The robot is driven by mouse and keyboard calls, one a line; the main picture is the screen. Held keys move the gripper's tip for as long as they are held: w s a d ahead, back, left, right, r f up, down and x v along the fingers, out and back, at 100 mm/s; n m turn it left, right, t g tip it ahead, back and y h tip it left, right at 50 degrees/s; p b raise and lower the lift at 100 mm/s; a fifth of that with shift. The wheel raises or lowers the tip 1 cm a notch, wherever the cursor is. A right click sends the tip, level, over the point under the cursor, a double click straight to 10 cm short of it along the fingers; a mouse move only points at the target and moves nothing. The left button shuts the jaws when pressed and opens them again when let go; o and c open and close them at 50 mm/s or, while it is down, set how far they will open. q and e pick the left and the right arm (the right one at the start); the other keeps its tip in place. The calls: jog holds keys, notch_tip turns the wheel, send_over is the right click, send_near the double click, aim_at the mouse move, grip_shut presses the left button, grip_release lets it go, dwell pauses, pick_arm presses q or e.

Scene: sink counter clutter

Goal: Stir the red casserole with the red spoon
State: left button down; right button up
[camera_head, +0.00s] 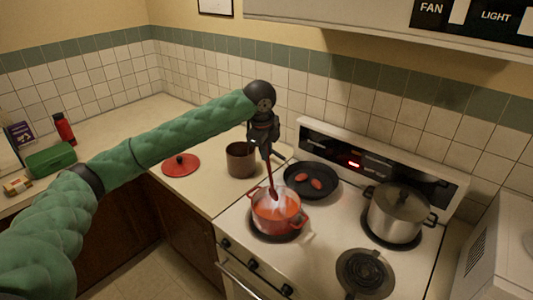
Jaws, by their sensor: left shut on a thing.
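The red casserole (278,223) sits on the front left burner of the stove, uncovered, with orange-red food and a pale wisp like steam inside. My left gripper (267,152) is above it, pointing down, shut on the red spoon (271,178). The spoon hangs nearly upright with its lower end inside the casserole; its tip is hidden by the food and steam. A red lid (181,164) lies on the counter to the left. My right gripper is not in view.
A black pan (311,181) with red pieces stands behind the casserole. A steel lidded pot (395,214) stands to the right. The front right burner (364,273) is empty. A brown pot (241,160) stands on the counter near my left gripper. A range hood hangs above.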

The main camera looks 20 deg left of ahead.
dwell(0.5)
pick_arm(q)
jog(key=shift+r, duration=2.5)
